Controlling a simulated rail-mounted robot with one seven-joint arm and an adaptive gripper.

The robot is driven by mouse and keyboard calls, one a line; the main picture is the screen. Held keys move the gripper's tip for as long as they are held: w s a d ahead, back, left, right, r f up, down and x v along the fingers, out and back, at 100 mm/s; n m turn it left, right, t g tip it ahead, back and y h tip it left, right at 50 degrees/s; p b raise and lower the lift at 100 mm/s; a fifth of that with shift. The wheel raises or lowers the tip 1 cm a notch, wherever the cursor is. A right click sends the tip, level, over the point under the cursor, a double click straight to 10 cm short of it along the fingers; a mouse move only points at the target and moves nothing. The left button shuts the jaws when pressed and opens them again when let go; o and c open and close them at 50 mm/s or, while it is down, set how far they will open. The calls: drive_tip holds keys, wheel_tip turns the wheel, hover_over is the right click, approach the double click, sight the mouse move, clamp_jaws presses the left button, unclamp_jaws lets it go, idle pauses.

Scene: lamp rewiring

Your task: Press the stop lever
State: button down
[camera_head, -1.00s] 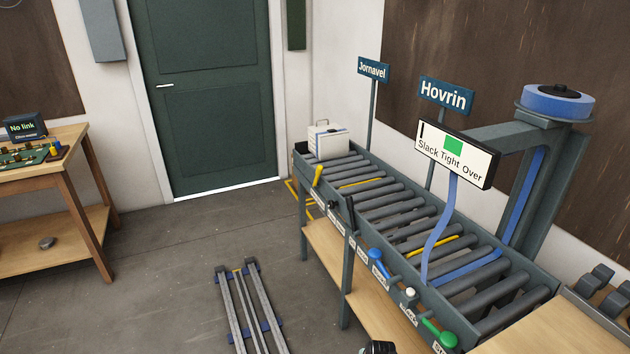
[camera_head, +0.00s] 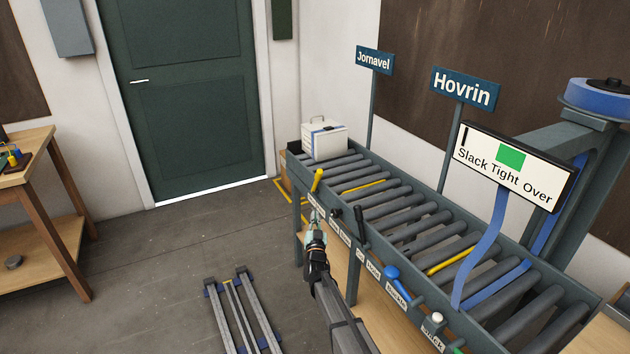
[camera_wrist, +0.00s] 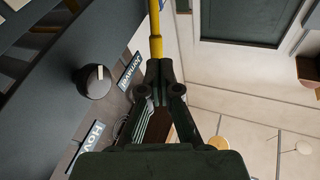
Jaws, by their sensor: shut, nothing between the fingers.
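A yellow lever (camera_head: 317,180) stands on the near side rail of the roller conveyor, at its far end. I cannot read the label below it, so I cannot tell for sure that it is the stop lever. My gripper (camera_head: 314,218) is just below and in front of this lever, outside the rail, with its fingers shut and empty. In the wrist view the yellow lever (camera_wrist: 155,30) runs up from just beyond the closed fingertips (camera_wrist: 157,68). I cannot tell whether they touch.
A black lever (camera_head: 360,223), a blue lever (camera_head: 391,272) and a white knob (camera_head: 437,318) follow along the rail. A white box (camera_head: 324,140) sits on the far rollers. A floor rail (camera_head: 240,310) lies left of my arm.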

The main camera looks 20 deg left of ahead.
sight(319, 177)
drive_tip(key=shift+s+d+r+m+t, duration=0.1)
drive_tip(key=shift+d+r+m+t, duration=0.1)
drive_tip(key=shift+d+r+t, duration=0.35)
drive_tip(key=shift+s+d+r+m+t, duration=0.1)
drive_tip(key=shift+d+r+m+t, duration=0.2)
drive_tip(key=shift+r, duration=0.4)
drive_tip(key=shift+a, duration=0.1)
drive_tip(key=p+x, duration=0.5)
drive_tip(key=x, duration=0.9)
drive_tip(key=shift+w, duration=0.1)
